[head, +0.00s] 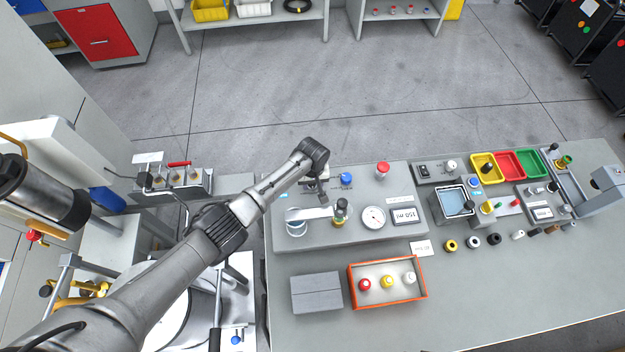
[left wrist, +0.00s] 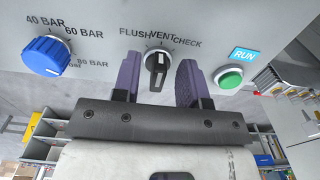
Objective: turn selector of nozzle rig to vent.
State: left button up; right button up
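The nozzle rig (head: 350,232) is a grey panel unit on the bench in the head view. Its selector (left wrist: 156,68), a black knob with a light mark, shows in the left wrist view below the labels FLUSH, VENT and CHECK. The knob's bar stands nearly upright, its upper end toward VENT. My left gripper (left wrist: 160,62) is open, its two purple fingers on either side of the selector with a gap to each. In the head view the left gripper (head: 319,188) is over the rig's back edge and hides the selector. My right gripper is not in view.
A blue pressure knob (left wrist: 48,56) is left of the selector, and a green RUN button (left wrist: 229,77) is close to the right finger. On the rig stand a dial gauge (head: 374,217) and a red button (head: 382,169). An orange tray (head: 388,303) lies in front.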

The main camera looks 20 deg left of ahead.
pick_arm(q)
notch_tip(320, 180, up, 14)
jog(key=p, duration=0.2)
dwell(0.4)
jog(key=shift+f, duration=0.1)
dwell(0.4)
